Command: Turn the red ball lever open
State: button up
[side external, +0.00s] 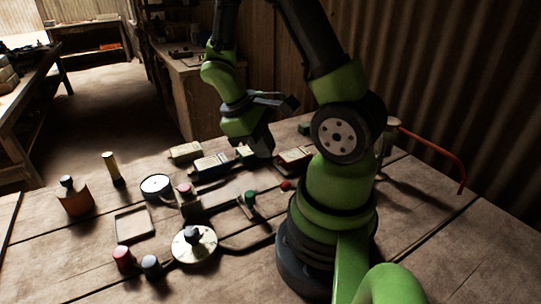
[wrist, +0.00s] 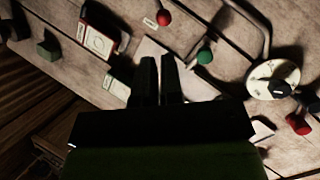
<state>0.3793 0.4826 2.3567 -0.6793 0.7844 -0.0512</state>
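The red ball (side external: 286,185) of the lever sits low on the table, just left of my arm's base. It also shows at the top of the wrist view (wrist: 163,18), beside a small white label; its lever arm is hard to make out. My gripper (side external: 264,152) is above the back of the table, behind the red ball and apart from it. In the wrist view my gripper's two dark fingers (wrist: 158,60) point toward the panel, with a narrow gap and nothing between them.
A green ball lever (side external: 250,198) stands left of the red ball. A round dial (side external: 195,243) with a bent pipe lies in front. Labelled boxes (side external: 212,165) line the back.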

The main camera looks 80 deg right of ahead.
aim_at(282, 187)
jog(key=d+r+m+t+y, duration=0.1)
jog(key=d+m, duration=0.2)
jog(key=d+m+t+y, duration=0.1)
jog(key=d+m+y, duration=0.1)
jog(key=d+m, duration=0.1)
jog(key=d+r+m+y, duration=0.1)
jog(key=d+m, duration=0.3)
jog(key=m, duration=0.1)
jog(key=shift+r+t+y, duration=0.3)
jog(key=shift+t+y, duration=0.1)
grip_shut()
jog(key=x, duration=1)
jog(key=shift+a, duration=0.1)
jog(key=shift+s+a+f, duration=0.1)
jog(key=shift+s+a, duration=0.15)
jog(key=shift+a, duration=0.25)
jog(key=shift+s+a+f, duration=0.1)
jog(key=shift+s+a, duration=0.15)
jog(key=shift+a, duration=0.25)
jog(key=shift+s+a+f, duration=0.1)
jog(key=shift+s+a, duration=0.25)
jog(key=shift+a, duration=0.35)
